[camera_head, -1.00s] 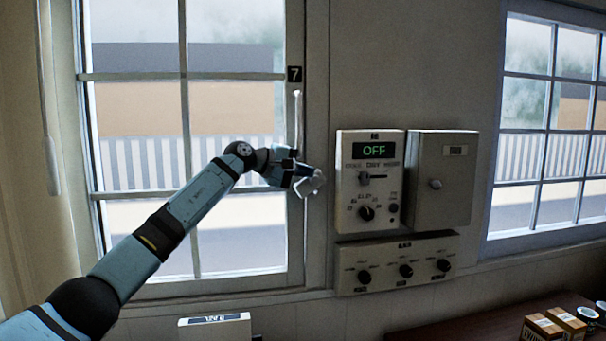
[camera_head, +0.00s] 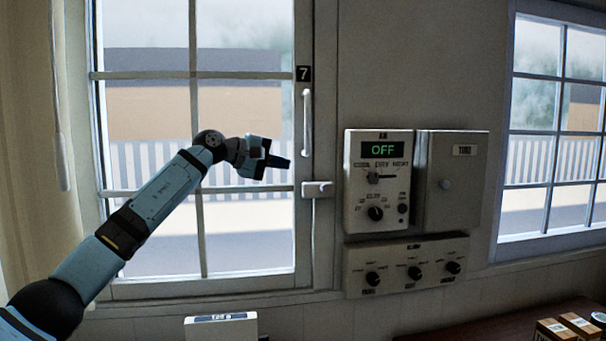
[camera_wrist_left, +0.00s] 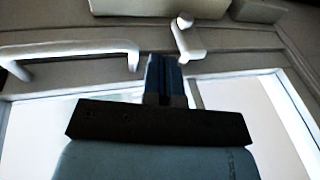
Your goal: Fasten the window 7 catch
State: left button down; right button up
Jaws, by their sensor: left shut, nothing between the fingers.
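The window 7 catch (camera_head: 317,189) is a small pale lever on the right stile of the window, below the number plate 7 (camera_head: 304,73). It lies about level, reaching from the sash towards the fixed frame. It also shows near the top of the left wrist view (camera_wrist_left: 187,40). My left gripper (camera_head: 284,162) is shut and empty, up and to the left of the catch, apart from it in the head view. Its closed fingers (camera_wrist_left: 166,80) show in the left wrist view, just short of the catch. My right gripper is not in view.
A white vertical pull handle (camera_head: 307,122) is fixed above the catch. A control panel (camera_head: 377,180) reading OFF and a grey box (camera_head: 452,182) are on the wall to the right. A lower knob panel (camera_head: 407,266) sits beneath them.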

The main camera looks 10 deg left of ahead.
pick_arm(q)
jog(key=v, duration=0.5)
jog(key=shift+s+a+r+b, duration=0.1)
jog(key=shift+s+r+b, duration=0.05)
jog(key=shift+b, duration=0.25)
